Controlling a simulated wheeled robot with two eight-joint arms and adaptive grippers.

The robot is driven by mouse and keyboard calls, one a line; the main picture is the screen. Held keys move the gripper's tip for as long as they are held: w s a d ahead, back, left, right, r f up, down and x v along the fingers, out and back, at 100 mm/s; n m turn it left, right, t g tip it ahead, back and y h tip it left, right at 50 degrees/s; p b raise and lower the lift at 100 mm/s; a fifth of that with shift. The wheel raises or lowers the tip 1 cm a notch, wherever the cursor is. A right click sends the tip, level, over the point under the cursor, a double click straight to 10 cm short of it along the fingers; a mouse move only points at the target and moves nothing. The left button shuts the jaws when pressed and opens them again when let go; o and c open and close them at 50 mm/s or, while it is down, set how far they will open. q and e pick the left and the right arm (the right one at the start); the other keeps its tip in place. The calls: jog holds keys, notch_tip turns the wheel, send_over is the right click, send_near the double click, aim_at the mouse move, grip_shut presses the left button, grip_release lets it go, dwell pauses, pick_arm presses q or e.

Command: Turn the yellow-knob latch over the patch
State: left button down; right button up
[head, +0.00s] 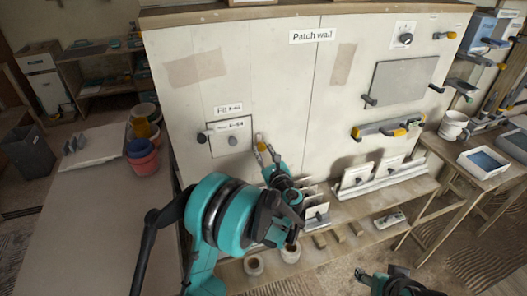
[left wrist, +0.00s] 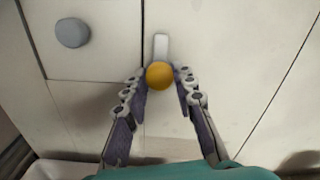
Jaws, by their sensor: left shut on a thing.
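The yellow-knob latch (head: 262,147) is on the white wall, just right of a small square patch (head: 218,149) with a grey knob. In the left wrist view, its yellow knob (left wrist: 160,75) sits between my fingertips, and its pale bar (left wrist: 161,45) points up, beside the patch (left wrist: 92,60) and not across it. My left gripper (head: 266,155) is shut on the yellow knob; it also shows in the left wrist view (left wrist: 160,80). A dark-knobbed latch (head: 203,137) is at the patch's left edge. My right gripper (head: 372,279) is low at the bottom; its fingers are unclear.
A shelf (head: 385,187) with white tiles runs below the wall on the right. A yellow-ended tool (head: 385,129) and a grey panel (head: 403,79) are on the wall further right. Stacked pots (head: 142,156) stand on the left table (head: 85,200).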

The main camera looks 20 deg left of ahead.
pick_arm(q)
jog(key=n+b, duration=0.1)
jog(key=n, duration=0.3)
jog(key=shift+n, duration=0.4)
jog(key=n, duration=0.4)
jog(key=shift+n+b, duration=0.3)
jog(key=shift+b, duration=0.05)
jog(key=n, duration=0.4)
jog(key=shift+r+n+b, duration=0.1)
jog(key=shift+n+b, duration=0.3)
jog(key=shift+n, duration=1.7)
jog(key=c, duration=1.2)
grip_release()
